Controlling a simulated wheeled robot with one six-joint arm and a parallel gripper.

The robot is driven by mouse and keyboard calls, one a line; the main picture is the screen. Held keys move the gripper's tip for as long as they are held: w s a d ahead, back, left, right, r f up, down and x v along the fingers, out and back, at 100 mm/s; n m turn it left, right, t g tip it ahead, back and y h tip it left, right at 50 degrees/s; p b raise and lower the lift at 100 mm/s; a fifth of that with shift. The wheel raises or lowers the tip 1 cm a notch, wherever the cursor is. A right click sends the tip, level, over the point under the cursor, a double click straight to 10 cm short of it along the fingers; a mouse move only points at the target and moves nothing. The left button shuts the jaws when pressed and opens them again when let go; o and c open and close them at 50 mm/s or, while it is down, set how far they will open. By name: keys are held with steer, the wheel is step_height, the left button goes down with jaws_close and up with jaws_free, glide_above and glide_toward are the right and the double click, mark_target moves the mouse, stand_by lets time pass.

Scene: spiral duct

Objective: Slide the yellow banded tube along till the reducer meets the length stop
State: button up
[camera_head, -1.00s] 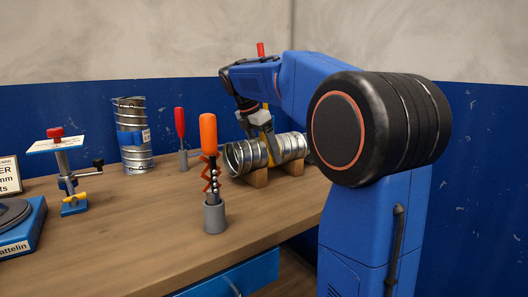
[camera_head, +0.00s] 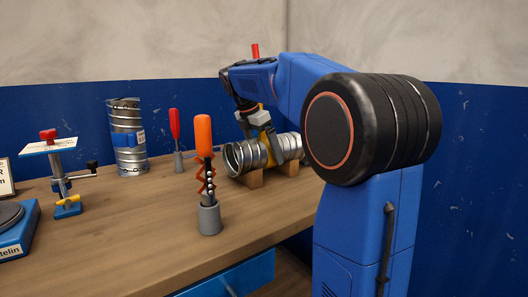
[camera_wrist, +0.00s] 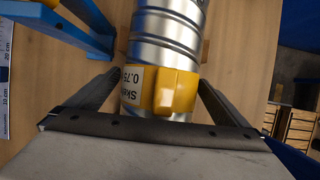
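The silver spiral tube (camera_head: 287,148) lies on wooden cradle blocks near the right of the bench. Its yellow band (camera_wrist: 178,92) carries a white label and a raised yellow lug in the wrist view. My gripper (camera_wrist: 161,80) straddles the banded end, one finger on each side, close to the band; I cannot tell whether the fingers press on it. In the head view my gripper (camera_head: 262,133) comes down over the tube from above. I cannot make out the reducer or the length stop for sure.
A blue frame (camera_wrist: 62,30) and a ruler strip (camera_wrist: 4,85) lie left in the wrist view. An orange-handled tool (camera_head: 204,140) stands in a grey holder before the tube. A red-handled tool (camera_head: 175,128), an upright duct piece (camera_head: 126,150) and a clamp stand (camera_head: 60,180) are further left.

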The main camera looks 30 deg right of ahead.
steer(key=v, duration=1.7)
steer(key=shift+r, duration=0.25)
